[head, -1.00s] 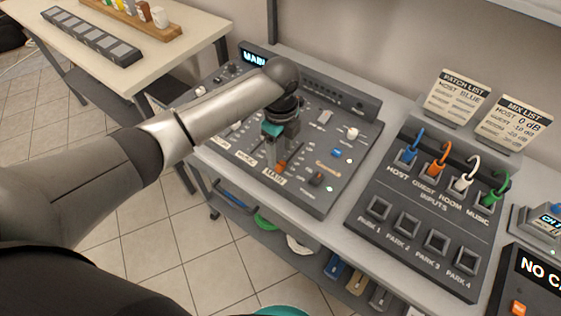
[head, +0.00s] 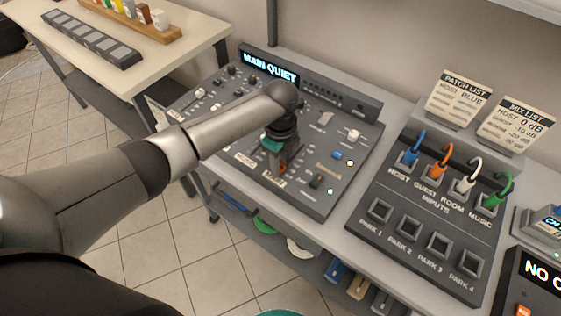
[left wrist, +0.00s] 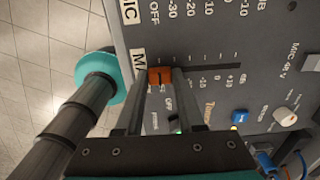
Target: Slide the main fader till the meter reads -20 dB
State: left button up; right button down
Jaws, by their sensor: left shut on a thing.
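The main fader's orange cap (left wrist: 160,76) is between my left gripper's fingers at the low end of its slot, close to the label plate that reads MAIN in the head view (head: 272,177). My left gripper (head: 276,166) is shut on the cap and points down at the mixing desk (head: 325,205). The desk's display (head: 270,68) reads "MAIN QUIET". Scale marks run beside the slot in the left wrist view, partly covered by the fingers. A teal part (head: 280,312), probably of my right arm, shows at the bottom edge; its fingers are not visible.
The patch panel (head: 425,222) with blue, orange, white and green plugs stands to the right. Two cards (head: 460,98) stand behind it. Other knobs and faders lie close around my left gripper. A shelf (head: 275,240) runs below the desk.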

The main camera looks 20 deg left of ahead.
pick_arm(q)
grip_shut()
dwell(0.9)
